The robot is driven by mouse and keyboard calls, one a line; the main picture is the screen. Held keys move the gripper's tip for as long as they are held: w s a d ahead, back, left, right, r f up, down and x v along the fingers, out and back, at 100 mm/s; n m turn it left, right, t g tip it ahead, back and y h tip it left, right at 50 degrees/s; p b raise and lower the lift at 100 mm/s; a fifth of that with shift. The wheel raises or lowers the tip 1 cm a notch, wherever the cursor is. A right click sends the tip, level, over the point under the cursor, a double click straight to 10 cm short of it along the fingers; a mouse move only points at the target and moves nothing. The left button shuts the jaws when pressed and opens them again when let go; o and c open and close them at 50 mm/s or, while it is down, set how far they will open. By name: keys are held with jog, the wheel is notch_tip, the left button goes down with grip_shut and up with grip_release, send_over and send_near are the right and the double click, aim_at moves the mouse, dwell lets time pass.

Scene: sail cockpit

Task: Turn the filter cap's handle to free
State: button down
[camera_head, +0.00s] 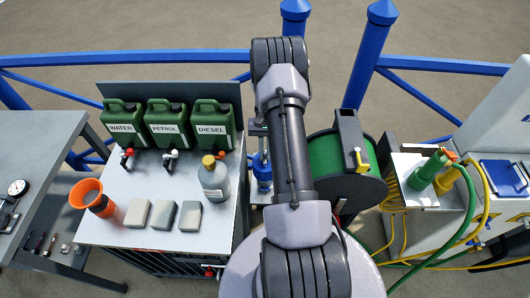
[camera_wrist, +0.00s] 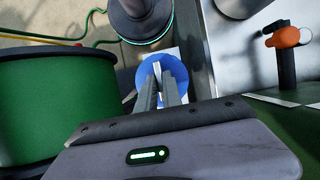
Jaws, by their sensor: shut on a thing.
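The filter cap (camera_wrist: 147,70) is a round blue disc in the wrist view, with a pale upright handle (camera_wrist: 157,68) at its middle. My gripper (camera_wrist: 160,76) reaches down over the cap, with its two fingers on either side of the handle, shut on it. The fingers hide part of the cap. In the head view the blue filter housing (camera_head: 263,178) stands between the can bench and the reel, and my arm partly covers it. My gripper there is mostly hidden behind the arm. The handle's exact angle is hard to read.
A green hose reel (camera_head: 328,158) stands close right of the filter. At left, a bench (camera_head: 150,240) carries green cans (camera_head: 168,125), a grey bottle (camera_head: 213,182), grey blocks and an orange funnel (camera_head: 87,194). A blue railing (camera_head: 200,56) runs behind. Hoses lie at right.

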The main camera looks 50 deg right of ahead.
jog(key=c, duration=1.5)
grip_release()
jog(key=p+v, duration=0.4)
jog(key=v, duration=1.3)
jog(key=shift+r+p, duration=0.3)
